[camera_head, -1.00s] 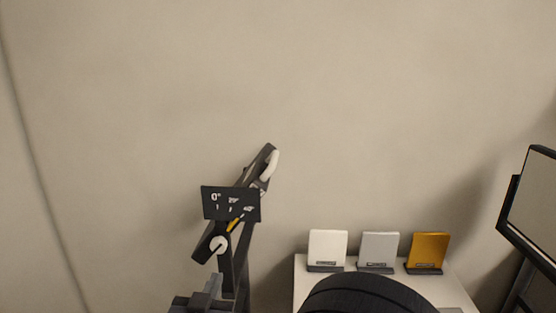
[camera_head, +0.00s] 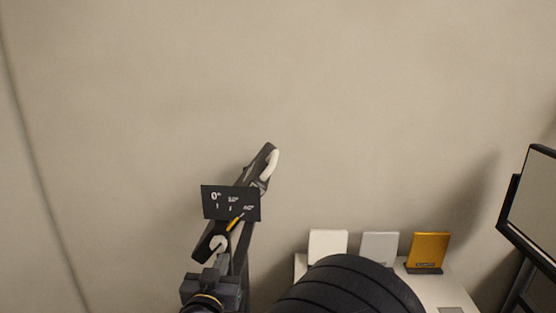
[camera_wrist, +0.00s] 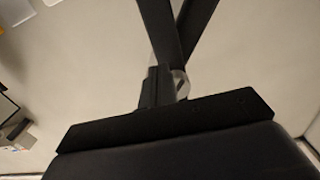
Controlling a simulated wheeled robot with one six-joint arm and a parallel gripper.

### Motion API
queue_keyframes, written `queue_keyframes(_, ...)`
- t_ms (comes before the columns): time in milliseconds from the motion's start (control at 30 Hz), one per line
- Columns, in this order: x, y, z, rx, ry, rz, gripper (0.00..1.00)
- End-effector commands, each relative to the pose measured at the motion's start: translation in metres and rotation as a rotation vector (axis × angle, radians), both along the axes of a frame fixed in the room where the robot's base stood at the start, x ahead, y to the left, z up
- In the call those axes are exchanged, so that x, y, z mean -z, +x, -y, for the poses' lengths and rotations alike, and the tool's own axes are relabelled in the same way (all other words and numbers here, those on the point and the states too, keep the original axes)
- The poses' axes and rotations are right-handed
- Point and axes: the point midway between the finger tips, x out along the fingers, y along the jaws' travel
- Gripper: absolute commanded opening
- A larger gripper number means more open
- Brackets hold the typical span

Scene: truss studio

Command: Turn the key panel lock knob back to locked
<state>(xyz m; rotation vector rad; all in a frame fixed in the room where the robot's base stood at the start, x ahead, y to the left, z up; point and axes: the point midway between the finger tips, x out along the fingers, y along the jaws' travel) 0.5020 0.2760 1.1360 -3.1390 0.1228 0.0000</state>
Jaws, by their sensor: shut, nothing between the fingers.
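The gripper (camera_wrist: 158,86) is shut and empty in the wrist view, in front of a pale rounded part (camera_wrist: 181,84) that may be the knob. The lock's markings are too small to read fully.
A white table (camera_head: 452,290) at the lower right holds a white panel (camera_head: 327,243), a grey panel (camera_head: 380,246) and a gold panel (camera_head: 430,246) upright. My dark arm covers part of it. A dark-framed screen (camera_head: 535,205) stands far right. The wall above is bare.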

Motion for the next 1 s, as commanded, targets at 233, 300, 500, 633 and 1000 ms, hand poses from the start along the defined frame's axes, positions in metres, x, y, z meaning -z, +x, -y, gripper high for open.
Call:
queue_keyframes(233, -0.003, 0.000, -0.001, 0.000, 0.000, 0.000, 0.00)
queue_keyframes(300, -0.004, 0.000, -0.002, 0.000, 0.000, 0.000, 0.00)
queue_keyframes(500, -0.004, 0.000, -0.002, 0.000, 0.001, 0.002, 0.00)
queue_keyframes(633, -0.004, 0.000, -0.003, 0.000, 0.001, 0.003, 0.00)
queue_keyframes(1000, -0.004, 0.001, -0.011, -0.001, 0.002, 0.004, 0.00)
